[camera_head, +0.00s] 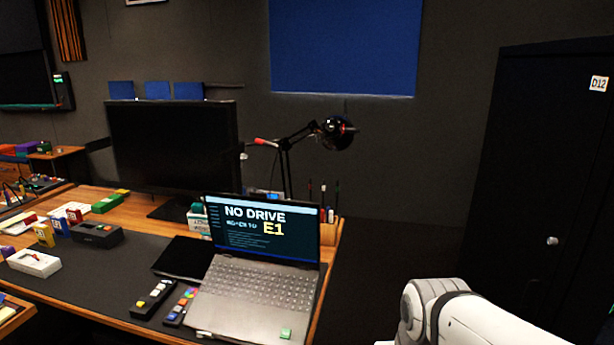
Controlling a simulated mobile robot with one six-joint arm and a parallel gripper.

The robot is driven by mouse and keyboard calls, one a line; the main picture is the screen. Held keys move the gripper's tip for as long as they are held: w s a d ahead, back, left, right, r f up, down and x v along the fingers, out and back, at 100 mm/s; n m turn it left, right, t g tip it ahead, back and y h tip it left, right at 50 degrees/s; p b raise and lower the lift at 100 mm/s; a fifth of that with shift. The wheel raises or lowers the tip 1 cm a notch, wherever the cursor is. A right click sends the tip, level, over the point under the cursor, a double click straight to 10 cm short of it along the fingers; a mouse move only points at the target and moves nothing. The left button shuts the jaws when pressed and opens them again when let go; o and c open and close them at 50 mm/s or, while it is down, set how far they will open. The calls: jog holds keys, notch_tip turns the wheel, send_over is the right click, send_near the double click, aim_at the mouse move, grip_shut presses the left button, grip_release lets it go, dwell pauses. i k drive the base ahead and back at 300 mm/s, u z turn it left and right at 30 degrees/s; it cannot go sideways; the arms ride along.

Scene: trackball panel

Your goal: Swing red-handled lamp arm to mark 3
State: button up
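A black desk lamp (286,168) stands at the back right of the wooden desk, behind an open laptop. Its red handle (265,142) sticks out to the left of the upright post. Its lamp arm (302,133) reaches right to the round black lamp head (334,136), which has a small red part on it. The lamp's base is hidden behind the laptop screen. I cannot make out any numbered marks. My gripper is not in view; only white links of my arm show at the bottom right, well apart from the lamp.
The laptop (258,285) stands in front of the lamp, showing "NO DRIVE" and "E1". A dark monitor (172,145) is left of the lamp. Pens in a holder (329,227) stand near the desk's right edge. Floor is open between the desk and a dark cabinet (549,170).

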aim_at(284, 145)
jog(key=z, duration=0.5)
jog(key=i, duration=4.55)
jog(key=u, duration=4.5)
